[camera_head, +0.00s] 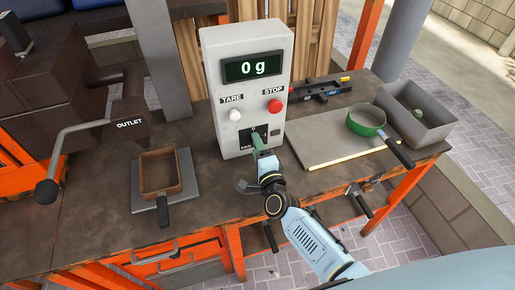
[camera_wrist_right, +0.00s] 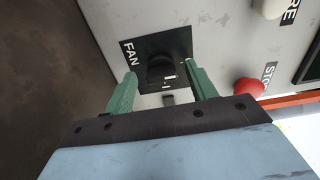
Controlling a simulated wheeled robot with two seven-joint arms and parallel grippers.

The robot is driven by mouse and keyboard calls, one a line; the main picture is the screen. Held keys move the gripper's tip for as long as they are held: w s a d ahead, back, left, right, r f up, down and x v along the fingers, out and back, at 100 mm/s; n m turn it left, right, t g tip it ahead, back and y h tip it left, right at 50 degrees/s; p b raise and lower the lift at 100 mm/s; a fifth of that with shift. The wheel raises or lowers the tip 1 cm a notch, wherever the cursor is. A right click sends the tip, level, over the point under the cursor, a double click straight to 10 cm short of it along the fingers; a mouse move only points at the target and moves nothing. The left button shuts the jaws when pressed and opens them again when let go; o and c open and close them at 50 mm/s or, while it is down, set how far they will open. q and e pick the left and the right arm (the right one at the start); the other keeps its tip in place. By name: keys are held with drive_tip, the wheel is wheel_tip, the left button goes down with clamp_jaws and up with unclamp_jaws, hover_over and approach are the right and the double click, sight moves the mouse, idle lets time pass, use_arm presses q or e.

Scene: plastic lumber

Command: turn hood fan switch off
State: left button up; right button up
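The fan switch is a dark knob (camera_wrist_right: 160,72) on a black plate marked FAN (camera_wrist_right: 176,43), low on the front of the white control box (camera_head: 212,90). In the head view my right gripper (camera_head: 257,141) is at that plate and partly covers it. In the right wrist view my right gripper (camera_wrist_right: 160,69) is open. Its two green fingers stand apart, one on each side of the knob, with gaps showing between. I cannot tell how far the fingertips are from the plate. My left gripper is in neither view.
The box shows 0 g, with a white TARE button (camera_head: 235,115) and a red STOP button (camera_head: 274,106). A brown machine (camera_head: 125,112) marked OUTLET and a square mold (camera_head: 146,187) are at left. A green-rimmed pan (camera_head: 366,122) and a grey bin (camera_head: 437,133) are at right.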

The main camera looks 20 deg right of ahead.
drive_tip(key=shift+s, duration=0.1)
drive_tip(key=s, duration=1.3)
drive_tip(key=shift+s+d, duration=0.1)
drive_tip(key=shift+d, duration=0.15)
drive_tip(key=shift+a, duration=0.1)
